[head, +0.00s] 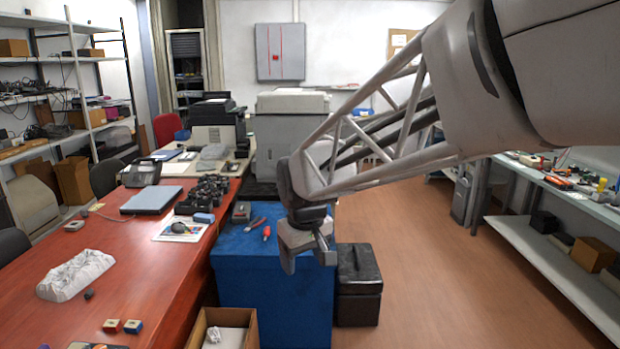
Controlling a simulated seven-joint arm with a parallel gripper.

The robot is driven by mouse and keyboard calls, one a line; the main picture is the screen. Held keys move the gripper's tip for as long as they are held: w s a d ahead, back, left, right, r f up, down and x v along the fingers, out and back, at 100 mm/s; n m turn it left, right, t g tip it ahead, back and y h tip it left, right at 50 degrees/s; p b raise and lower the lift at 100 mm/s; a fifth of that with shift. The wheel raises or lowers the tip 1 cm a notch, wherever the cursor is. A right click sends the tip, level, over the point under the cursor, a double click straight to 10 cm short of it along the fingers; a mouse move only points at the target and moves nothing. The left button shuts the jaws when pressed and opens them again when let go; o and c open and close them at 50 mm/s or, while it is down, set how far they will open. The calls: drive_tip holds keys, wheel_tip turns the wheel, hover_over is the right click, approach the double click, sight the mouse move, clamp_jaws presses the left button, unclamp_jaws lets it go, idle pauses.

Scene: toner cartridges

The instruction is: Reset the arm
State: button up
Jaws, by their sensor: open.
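My gripper (306,252) hangs at the end of my arm near the middle of the head view, in front of the right side of a blue cabinet (262,305). It points downward with its jaws open, and I see nothing held between them. My arm reaches in from the upper right. Toner cartridges cannot be made out for certain; a cluster of black parts (203,194) lies on the red table (150,270).
Pliers (255,223) and a red-handled tool (266,233) lie on the blue cabinet. A black case (358,285) stands right of it. A cardboard box (248,322) is in front. Shelves (560,275) line the right; the floor (440,290) between is clear.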

drive_tip(key=s+d+f+m, duration=0.1)
drive_tip(key=s+d+m, duration=0.2)
drive_tip(key=s+d, duration=0.7)
drive_tip(key=s+d+f+m+t, duration=0.1)
drive_tip(key=s+d+m, duration=0.3)
drive_tip(key=s+d, duration=0.5)
drive_tip(key=shift+s+d, duration=0.35)
drive_tip(key=shift+s, duration=2.2)
drive_tip(key=shift+f+h, duration=0.1)
drive_tip(key=shift+h, duration=0.2)
